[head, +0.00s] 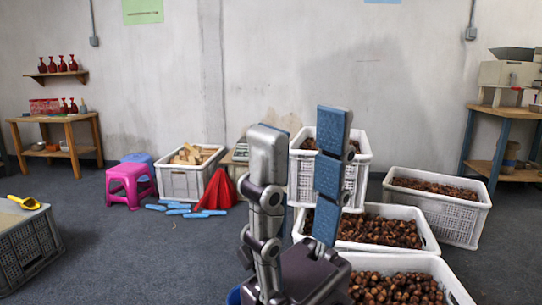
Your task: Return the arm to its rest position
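My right gripper (301,125) stands upright in the middle of the head view, close to the camera. Its two fingers point up, with blue pads, and are spread apart. Nothing is between them; the wall and crates show through the gap. It overlaps the picture of the chestnut crates, and I cannot tell its exact distance from them. My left gripper is not in view.
White crates of chestnuts stand right: a front one (455,285), a middle one (432,243), a far one (462,232). A yellow scoop (24,202) lies on a grey crate (40,250). A pink stool (128,178) stands left. Open floor (130,255) lies left of centre.

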